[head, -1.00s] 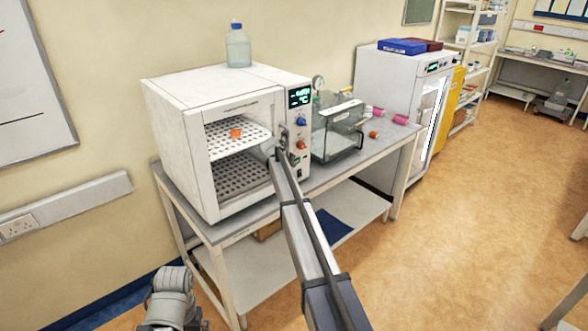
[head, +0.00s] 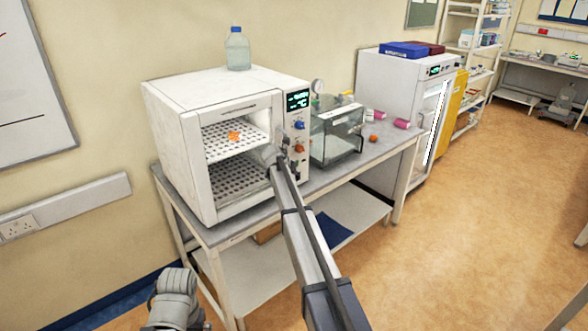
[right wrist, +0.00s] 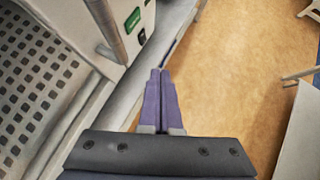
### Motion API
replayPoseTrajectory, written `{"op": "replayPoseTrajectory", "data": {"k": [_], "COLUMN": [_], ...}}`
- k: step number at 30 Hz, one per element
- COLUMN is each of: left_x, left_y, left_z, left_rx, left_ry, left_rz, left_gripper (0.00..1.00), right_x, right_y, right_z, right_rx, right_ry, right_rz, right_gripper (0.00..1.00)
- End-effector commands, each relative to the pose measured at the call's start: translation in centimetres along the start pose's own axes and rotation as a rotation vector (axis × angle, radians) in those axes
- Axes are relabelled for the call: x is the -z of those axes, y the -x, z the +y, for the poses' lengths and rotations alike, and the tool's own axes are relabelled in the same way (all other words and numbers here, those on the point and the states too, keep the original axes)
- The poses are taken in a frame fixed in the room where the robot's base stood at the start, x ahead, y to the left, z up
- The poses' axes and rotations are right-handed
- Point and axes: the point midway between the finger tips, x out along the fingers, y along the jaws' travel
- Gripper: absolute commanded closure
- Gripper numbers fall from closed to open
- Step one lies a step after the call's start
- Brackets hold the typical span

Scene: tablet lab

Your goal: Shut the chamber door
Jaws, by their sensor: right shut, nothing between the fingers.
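The white chamber (head: 163,135) stands on the bench with its display and knobs at the right of its front. Perforated shelves (head: 232,180) show inside, with a small orange item (head: 234,135) on the upper one. I cannot tell how far the glazed chamber door stands from the frame.
A clear bottle (head: 238,50) stands on the chamber. A glass-walled box (head: 337,135) and pink-capped items (head: 402,123) are on the bench (head: 375,150) to the right. A white cabinet (head: 385,85) stands beyond. The floor (head: 470,230) at right is clear.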

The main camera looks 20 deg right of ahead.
Motion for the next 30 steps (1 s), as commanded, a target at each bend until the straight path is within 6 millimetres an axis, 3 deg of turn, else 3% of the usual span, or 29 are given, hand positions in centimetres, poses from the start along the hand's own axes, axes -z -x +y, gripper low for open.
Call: {"op": "replayPoseTrajectory", "data": {"k": [15, 27, 30], "left_x": [-0.4, -0.4, -0.4], "left_y": [6.7, 7.0, 6.7], "left_z": [-0.6, -0.6, -0.6], "left_rx": [-0.003, -0.003, -0.003], "left_ry": [0.014, 0.016, 0.016], "left_rz": [0.000, 0.000, 0.000], "left_gripper": [0.00, 0.00, 0.00], "right_x": [-1.8, -1.8, -0.7], "right_y": [7.8, 8.2, 8.6], "right_z": [-5.3, -5.8, -5.6], "right_rx": [0.001, 0.000, -0.003], "right_ry": [-0.001, -0.001, -0.031], "right_rz": [0.001, 0.001, 0.012], "right_gripper": [1.00, 1.00, 1.00]}}
